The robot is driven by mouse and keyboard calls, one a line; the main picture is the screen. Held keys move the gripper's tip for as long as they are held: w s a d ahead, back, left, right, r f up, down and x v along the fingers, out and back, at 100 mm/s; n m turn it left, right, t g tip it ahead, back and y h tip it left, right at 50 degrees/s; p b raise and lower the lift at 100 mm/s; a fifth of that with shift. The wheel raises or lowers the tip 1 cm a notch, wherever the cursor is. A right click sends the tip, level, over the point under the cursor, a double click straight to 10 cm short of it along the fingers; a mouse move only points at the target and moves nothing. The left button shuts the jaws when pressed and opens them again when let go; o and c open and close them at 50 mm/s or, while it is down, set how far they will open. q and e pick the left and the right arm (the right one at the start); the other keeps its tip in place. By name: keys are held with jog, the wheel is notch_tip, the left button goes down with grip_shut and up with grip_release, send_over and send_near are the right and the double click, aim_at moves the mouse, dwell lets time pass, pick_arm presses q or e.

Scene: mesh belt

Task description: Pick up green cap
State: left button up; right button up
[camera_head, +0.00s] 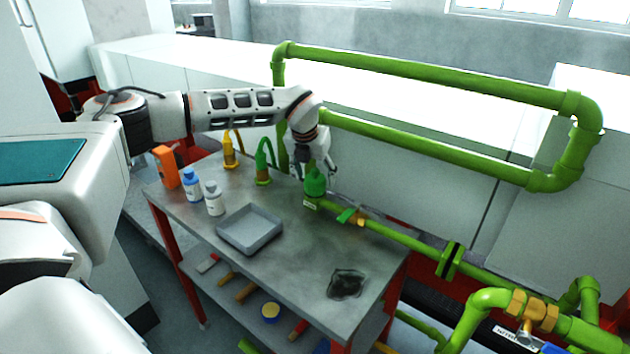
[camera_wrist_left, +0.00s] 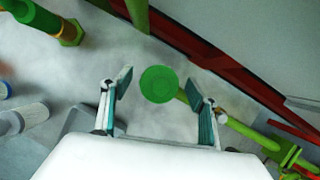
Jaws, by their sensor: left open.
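In the left wrist view the cap is a round green disc (camera_wrist_left: 159,84) slightly ahead of and between the two spread fingertips (camera_wrist_left: 165,88). The gripper is open, and nothing is held. I cannot tell the exact height gap. My right gripper is not in view.
The table (camera_head: 295,262) also holds a grey tray (camera_head: 250,230), white and blue-capped bottles (camera_head: 192,185), an orange container (camera_head: 167,167), and yellow and green hooked pieces (camera_head: 263,163). Green pipes (camera_head: 420,80) run behind and to the right.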

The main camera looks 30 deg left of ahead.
pick_arm(q)
jog(key=c, duration=1.2)
jog(key=shift+r, duration=0.2)
